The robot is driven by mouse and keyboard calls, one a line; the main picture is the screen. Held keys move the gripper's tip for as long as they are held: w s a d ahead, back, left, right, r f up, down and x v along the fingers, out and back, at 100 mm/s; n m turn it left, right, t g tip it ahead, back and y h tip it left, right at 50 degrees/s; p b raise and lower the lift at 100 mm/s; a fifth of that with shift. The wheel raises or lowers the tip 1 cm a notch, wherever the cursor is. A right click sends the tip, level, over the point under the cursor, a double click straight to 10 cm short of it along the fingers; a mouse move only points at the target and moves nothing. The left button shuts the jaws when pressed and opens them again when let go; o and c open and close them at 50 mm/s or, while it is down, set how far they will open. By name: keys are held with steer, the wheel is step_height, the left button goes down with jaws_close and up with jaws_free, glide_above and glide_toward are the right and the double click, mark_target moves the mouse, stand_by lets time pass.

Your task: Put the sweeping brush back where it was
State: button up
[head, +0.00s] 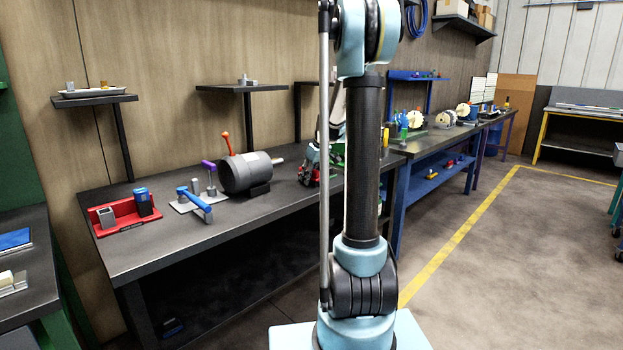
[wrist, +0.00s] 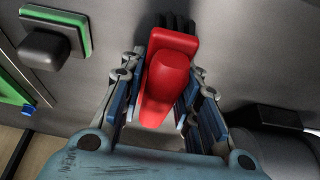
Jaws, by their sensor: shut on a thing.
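The sweeping brush (wrist: 168,78) has a red handle and body with black bristles at its far end. In the wrist view my gripper (wrist: 165,92) is shut around the handle, with a finger on each side. The grey bench top lies close beneath, and a shadow falls by the bristles. I cannot tell whether the brush touches the bench. In the head view my gripper (head: 312,160) is over the long dark bench (head: 150,250), right of the grey motor. My arm hides part of that spot.
The motor (head: 245,172) stands on the bench; its dark body (wrist: 285,150) is right of my gripper in the wrist view. A green-edged holder (wrist: 82,30) with a dark block lies to the left. A red tray (head: 125,215) and a blue-handled tool (head: 195,199) sit farther left.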

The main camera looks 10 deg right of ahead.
steer(key=shift+s+f, duration=0.15)
steer(key=shift+f, duration=0.1)
steer(key=o, duration=0.9)
steer(key=shift+o, duration=0.3)
steer(key=shift+f, duration=0.15)
